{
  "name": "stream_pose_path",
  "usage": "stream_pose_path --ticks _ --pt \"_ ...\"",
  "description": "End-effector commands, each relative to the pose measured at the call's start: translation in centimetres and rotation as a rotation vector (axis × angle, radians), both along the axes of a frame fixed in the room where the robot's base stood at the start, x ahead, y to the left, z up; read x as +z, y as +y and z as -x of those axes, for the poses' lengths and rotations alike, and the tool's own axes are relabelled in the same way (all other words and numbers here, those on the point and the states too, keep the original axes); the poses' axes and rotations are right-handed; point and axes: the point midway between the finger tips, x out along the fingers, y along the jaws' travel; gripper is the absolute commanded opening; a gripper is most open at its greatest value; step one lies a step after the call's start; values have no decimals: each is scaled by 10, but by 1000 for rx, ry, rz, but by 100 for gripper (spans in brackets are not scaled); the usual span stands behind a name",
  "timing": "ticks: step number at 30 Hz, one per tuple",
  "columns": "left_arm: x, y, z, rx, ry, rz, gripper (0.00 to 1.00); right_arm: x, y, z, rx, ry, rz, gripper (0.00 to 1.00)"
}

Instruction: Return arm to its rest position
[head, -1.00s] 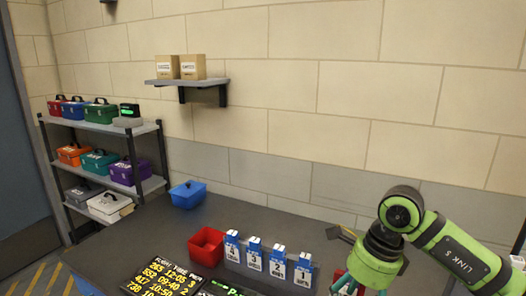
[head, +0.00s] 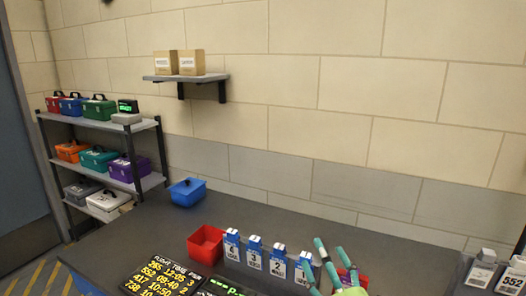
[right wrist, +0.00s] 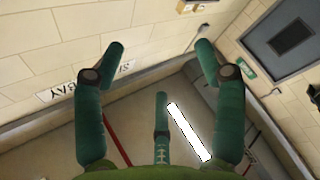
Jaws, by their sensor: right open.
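My right gripper (head: 328,246) is at the bottom of the head view, right of the centre, with its teal fingers pointing up and spread apart. It covers part of the card holder marked 1 (head: 304,266) and of a red object (head: 359,275) behind it. My left gripper is in neither view.
The dark table (head: 150,225) holds a blue bin (head: 187,194), a red bin (head: 205,245), a row of numbered blue-and-white holders (head: 255,252) and a flight board (head: 165,278). Grey-white boxes (head: 482,272) stand at the right. A rack (head: 148,182) holds coloured cases at the left.

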Motion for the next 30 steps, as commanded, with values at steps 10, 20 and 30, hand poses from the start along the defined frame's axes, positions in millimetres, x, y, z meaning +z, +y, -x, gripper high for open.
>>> stream_pose_path --ticks 10,20,30 --pt "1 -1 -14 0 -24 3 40 -211 -78 103 -376 938 -401 71" --pt "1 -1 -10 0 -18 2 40 -283 -79 222 -527 1430 -514 71" --pt "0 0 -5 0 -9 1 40 -355 -75 246 -571 1583 -520 71"
